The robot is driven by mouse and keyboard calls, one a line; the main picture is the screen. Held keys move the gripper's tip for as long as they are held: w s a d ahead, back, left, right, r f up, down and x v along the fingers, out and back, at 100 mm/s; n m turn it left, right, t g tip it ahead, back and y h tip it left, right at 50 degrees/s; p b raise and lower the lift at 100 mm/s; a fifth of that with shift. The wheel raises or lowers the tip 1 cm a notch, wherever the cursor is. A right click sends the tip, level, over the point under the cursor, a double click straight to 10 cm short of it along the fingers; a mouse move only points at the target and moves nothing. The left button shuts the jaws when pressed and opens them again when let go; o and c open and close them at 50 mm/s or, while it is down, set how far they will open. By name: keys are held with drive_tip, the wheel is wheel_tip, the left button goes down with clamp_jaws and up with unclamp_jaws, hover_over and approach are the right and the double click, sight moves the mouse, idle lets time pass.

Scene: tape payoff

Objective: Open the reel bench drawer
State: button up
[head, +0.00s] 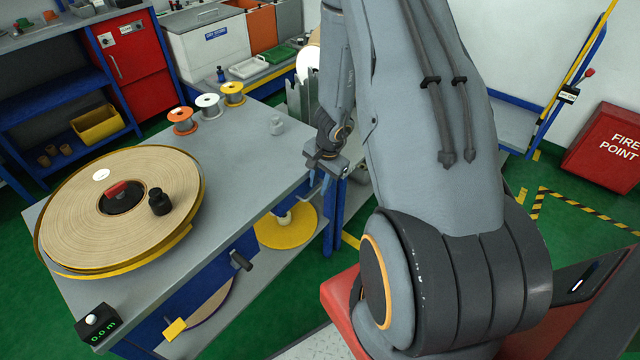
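The reel bench (235,190) has a grey top and a blue frame and stands left of centre in the head view. A dark handle (240,261) sticks out from its blue front (212,275). I cannot make out the drawer's outline or any gap there. My gripper (318,182) is at the bench's right end, partly hidden by its own wrist. It is apart from the dark handle, up and to the right of it in the picture. Its fingers are too small and covered to tell whether they are open or shut.
A large tape reel (125,200) with a dark weight (159,202) covers the bench's left part. A counter box (98,324) sits at the front left corner. A yellow disc (287,228) lies below.

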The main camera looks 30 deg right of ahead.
clamp_jaws()
idle(1.3)
